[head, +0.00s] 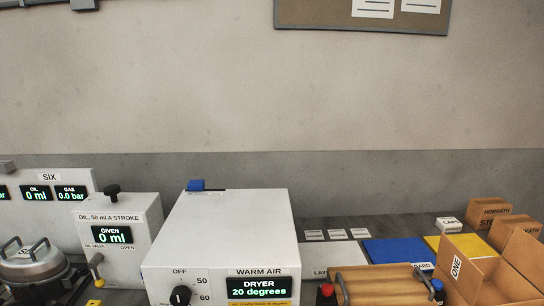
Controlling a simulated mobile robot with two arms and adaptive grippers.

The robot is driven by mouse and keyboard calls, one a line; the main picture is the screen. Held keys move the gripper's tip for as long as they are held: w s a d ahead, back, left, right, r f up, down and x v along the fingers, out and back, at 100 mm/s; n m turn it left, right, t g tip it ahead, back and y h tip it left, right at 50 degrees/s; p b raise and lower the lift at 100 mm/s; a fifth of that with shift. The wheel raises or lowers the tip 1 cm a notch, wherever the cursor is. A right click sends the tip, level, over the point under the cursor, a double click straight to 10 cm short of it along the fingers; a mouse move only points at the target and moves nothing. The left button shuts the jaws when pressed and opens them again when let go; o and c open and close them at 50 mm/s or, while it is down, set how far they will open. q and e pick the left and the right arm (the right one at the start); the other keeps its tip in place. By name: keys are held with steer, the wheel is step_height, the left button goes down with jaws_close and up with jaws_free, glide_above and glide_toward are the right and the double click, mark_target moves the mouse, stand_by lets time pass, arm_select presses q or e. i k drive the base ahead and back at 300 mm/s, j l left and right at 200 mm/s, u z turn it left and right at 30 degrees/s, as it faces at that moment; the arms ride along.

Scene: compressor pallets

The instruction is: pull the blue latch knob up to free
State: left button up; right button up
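A small blue knob (437,285) stands at the right end of a wooden board or tray (385,283) at the bottom edge. A red knob (327,290) stands at its left end. Curved metal handles rise at both ends of the wood, close to the knobs. I cannot tell from this view whether the blue knob is up or down. Neither of my grippers is in view.
A white oil box (120,240) with a black knob and a metal pot (32,265) stand at left. Blue (398,251) and yellow (450,244) panels lie behind the wood. An open cardboard box (490,275) is close to the blue knob's right.

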mark_target(437, 284)
steer(key=z, duration=0.8)
steer(key=k+j+z, duration=0.15)
steer(key=i+l+z, duration=0.2)
steer(key=i+l, duration=0.6)
steer(key=i, duration=0.05)
